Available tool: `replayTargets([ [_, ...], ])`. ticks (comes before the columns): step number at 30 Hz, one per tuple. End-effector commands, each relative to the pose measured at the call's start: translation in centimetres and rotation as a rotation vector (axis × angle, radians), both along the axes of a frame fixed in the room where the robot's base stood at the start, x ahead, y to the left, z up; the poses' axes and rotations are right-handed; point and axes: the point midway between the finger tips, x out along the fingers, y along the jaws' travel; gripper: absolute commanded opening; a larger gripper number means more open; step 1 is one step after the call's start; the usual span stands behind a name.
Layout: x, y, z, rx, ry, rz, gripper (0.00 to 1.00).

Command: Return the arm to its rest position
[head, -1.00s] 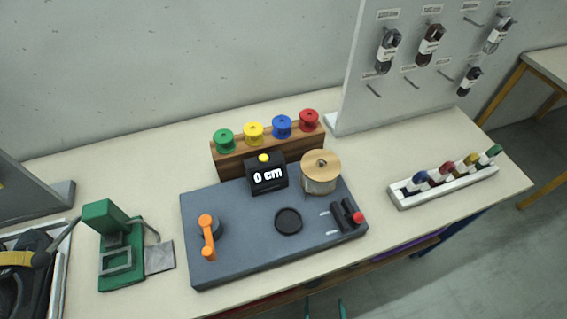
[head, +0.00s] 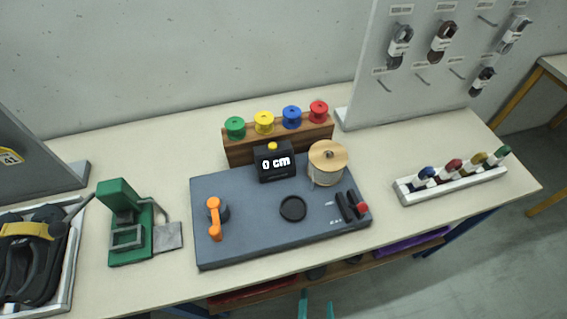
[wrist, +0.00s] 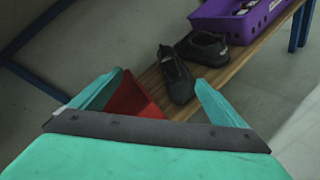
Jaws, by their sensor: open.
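My gripper (wrist: 158,88) is open, with its two teal fingers spread and nothing between them. In the wrist view it points toward a low wooden shelf with dark shoes on it, beyond the fingers. In the head view the teal fingertips of my gripper (head: 317,304) show at the bottom edge, in front of the table's front edge and apart from the things on the table. The rest of the arm is out of view.
A grey board (head: 255,240) with an orange crank and spool is on the table (head: 130,285). Below are black shoes (wrist: 175,75), a purple basket (wrist: 240,25) and a red bin (wrist: 130,98).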

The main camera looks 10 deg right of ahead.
Motion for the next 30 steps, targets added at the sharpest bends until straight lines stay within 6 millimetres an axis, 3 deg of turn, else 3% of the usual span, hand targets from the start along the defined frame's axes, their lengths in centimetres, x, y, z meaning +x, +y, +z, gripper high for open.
replayTargets([
  [12,-1.4,8.2,17.5,1.079,-0.359,-0.177,0.94],
  [21,-2.9,13.5,29.4,1.941,-0.408,-0.345,0.94],
  [25,-3.3,14.8,32.5,2.177,-0.388,-0.420,0.94],
  [30,-3.4,15.3,34.1,2.298,-0.376,-0.468,0.94],
])
